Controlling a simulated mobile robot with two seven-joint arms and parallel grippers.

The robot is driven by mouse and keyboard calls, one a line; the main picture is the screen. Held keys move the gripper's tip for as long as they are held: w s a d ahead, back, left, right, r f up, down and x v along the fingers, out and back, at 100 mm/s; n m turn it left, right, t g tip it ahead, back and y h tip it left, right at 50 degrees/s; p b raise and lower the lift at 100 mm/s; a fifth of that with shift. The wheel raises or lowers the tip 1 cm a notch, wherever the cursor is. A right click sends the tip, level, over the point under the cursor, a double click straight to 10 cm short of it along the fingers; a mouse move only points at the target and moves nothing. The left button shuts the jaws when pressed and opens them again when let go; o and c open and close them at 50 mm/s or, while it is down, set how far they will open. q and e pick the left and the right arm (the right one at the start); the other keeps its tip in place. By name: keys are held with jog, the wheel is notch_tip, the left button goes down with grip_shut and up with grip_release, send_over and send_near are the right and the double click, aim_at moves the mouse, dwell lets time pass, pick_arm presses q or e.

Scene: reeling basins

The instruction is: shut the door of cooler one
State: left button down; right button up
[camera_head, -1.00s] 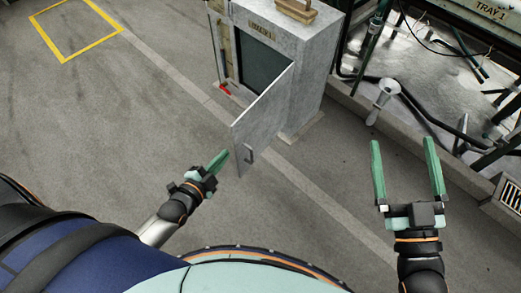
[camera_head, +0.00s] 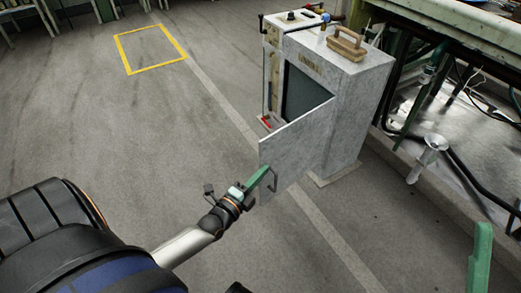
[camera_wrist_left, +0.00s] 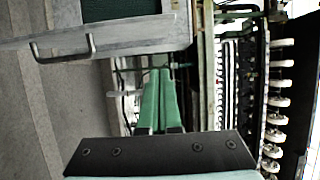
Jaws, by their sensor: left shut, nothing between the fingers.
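The cooler (camera_head: 350,95) is a pale grey cabinet with a small label plate above a dark opening (camera_head: 303,92). Its grey door (camera_head: 297,145) stands open, swung out toward me, with a bar handle (camera_head: 270,180) near its free edge. My left gripper (camera_head: 257,178) is shut and empty, its fingertips close to the door's free edge by the handle; whether they touch cannot be told. In the left wrist view the closed green fingers (camera_wrist_left: 160,98) lie to the right of the handle (camera_wrist_left: 63,48). Only one green finger of my right gripper (camera_head: 481,258) shows at the right edge.
A wooden-handled object (camera_head: 346,43) sits on top of the cooler. A metal-framed bench (camera_head: 450,40) and a pale funnel-like piece (camera_head: 428,155) stand to the right. The floor to the left is clear, with a yellow marked square (camera_head: 150,48).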

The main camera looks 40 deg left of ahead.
aim_at(266, 151)
pick_arm(q)
jog(key=w+a+b, duration=0.1)
jog(key=w, duration=0.1)
jog(key=w+a+b, duration=0.1)
jog(key=w+b, duration=0.1)
jog(key=w, duration=0.1)
jog(key=w+a+b, duration=0.1)
jog(key=w+a, duration=0.1)
jog(key=w, duration=0.1)
jog(key=shift+b, duration=0.4)
pick_arm(e)
notch_tip(266, 151, down, 6)
jog(key=shift+w+a+n, duration=0.15)
jog(key=shift+a+n, duration=0.15)
jog(key=shift+a, duration=0.05)
pick_arm(q)
jog(key=shift+a, duration=0.15)
pick_arm(e)
jog(key=shift+r+h, duration=0.15)
jog(key=shift+h, duration=0.15)
